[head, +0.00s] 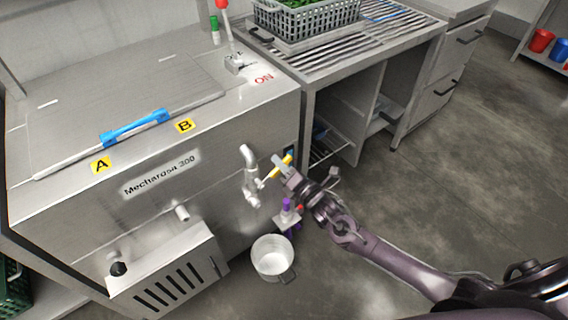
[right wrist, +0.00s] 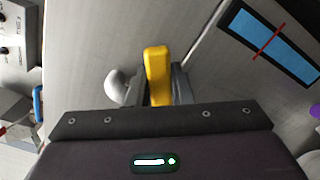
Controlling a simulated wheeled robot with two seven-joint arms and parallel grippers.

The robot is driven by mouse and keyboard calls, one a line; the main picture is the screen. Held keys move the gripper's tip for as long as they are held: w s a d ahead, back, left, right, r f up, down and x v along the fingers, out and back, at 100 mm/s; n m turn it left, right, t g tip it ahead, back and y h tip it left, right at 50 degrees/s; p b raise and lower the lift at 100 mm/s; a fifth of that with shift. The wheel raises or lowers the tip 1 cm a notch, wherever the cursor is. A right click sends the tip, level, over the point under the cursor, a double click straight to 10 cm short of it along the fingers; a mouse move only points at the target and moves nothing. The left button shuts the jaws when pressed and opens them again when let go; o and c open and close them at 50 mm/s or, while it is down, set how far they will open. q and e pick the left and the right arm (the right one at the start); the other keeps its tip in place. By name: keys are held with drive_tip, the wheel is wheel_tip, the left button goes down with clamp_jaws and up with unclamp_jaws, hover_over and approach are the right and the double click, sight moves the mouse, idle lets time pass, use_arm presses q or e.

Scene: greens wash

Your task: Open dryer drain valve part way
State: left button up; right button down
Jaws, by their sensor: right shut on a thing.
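The yellow valve handle (head: 283,164) is on the front of the steel Mecharosa 300 machine (head: 225,130), beside a curved metal spout (head: 248,165). My right gripper (head: 279,168) reaches it from the right and is shut on it. In the right wrist view, the yellow handle (right wrist: 157,70) stands between the two fingers (right wrist: 160,92), with its end sticking out past them. The handle's pivot is hidden there. My left gripper is not in view.
A white bucket (head: 272,258) stands on the floor below the spout. A small purple-topped item (head: 287,213) is close under my right gripper. A blue gauge with a red line (right wrist: 268,42) is near the handle. A drain rack (head: 350,45) holds a grey basket (head: 305,18) of greens.

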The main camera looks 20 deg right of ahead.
drive_tip(key=shift+s+a+r+n+p, duration=0.1)
drive_tip(key=shift+a+r+n+p, duration=0.2)
drive_tip(key=shift+r+n, duration=0.25)
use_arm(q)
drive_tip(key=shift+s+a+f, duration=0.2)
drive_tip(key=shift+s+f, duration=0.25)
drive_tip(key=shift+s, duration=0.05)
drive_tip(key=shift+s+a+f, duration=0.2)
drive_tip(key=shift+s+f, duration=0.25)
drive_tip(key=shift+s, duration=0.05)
use_arm(e)
drive_tip(key=shift+a+n, duration=0.15)
drive_tip(key=shift+n, duration=0.4)
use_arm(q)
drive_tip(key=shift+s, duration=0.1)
use_arm(e)
drive_tip(key=shift+s, duration=0.1)
drive_tip(key=c, duration=1.3)
unclamp_jaws()
drive_tip(key=shift+r, duration=0.1)
use_arm(q)
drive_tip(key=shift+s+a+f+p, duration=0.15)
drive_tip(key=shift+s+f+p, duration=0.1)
drive_tip(key=shift+p, duration=0.25)
use_arm(e)
drive_tip(key=v, duration=0.7)
drive_tip(key=shift+s, duration=0.35)
